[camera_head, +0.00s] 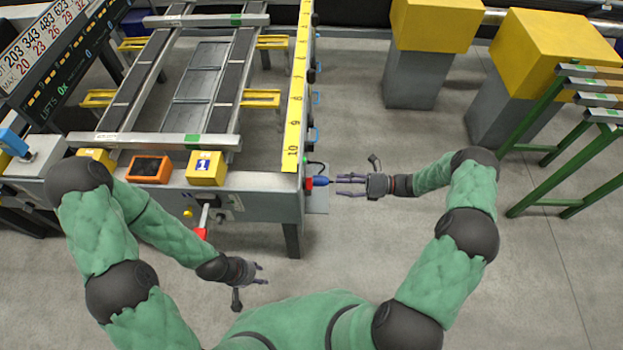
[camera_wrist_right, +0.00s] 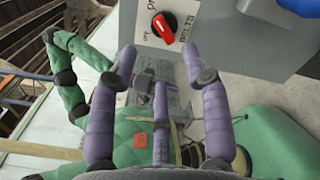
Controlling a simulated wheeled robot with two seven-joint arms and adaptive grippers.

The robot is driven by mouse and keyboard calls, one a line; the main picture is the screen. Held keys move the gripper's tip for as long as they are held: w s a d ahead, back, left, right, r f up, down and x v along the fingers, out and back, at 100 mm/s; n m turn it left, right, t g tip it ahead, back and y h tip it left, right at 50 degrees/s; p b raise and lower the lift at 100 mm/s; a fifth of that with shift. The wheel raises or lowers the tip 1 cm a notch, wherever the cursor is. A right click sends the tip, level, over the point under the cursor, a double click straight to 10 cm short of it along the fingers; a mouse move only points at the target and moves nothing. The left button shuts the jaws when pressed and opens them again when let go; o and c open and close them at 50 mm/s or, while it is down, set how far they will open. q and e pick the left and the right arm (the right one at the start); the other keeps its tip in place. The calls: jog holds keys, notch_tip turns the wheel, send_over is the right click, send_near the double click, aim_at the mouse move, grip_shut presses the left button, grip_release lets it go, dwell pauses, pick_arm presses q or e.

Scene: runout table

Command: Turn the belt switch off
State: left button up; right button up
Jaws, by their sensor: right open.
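The belt switch (camera_wrist_right: 163,28) is a red rotary knob on a pale plate lettered BELTS, at the top of the right wrist view. I cannot tell for sure which mark it points to. My left gripper (camera_head: 264,274) looks open and empty, low in front of the table.
The runout table (camera_head: 260,205) carries rails, an orange-framed panel (camera_head: 150,168) and a yellow block marked 1 (camera_head: 205,168). A red-ended lever (camera_head: 202,230) hangs at its front. Yellow-topped grey blocks (camera_head: 415,80) and a green stand (camera_head: 560,130) are at right. Floor between is clear.

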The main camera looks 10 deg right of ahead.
aim_at(307, 184)
jog(key=b+x, duration=0.1)
jog(key=x, duration=0.8)
jog(key=shift+a+b, duration=0.3)
jog(key=shift+b, duration=0.1)
jog(key=shift+f, duration=0.1)
grip_shut()
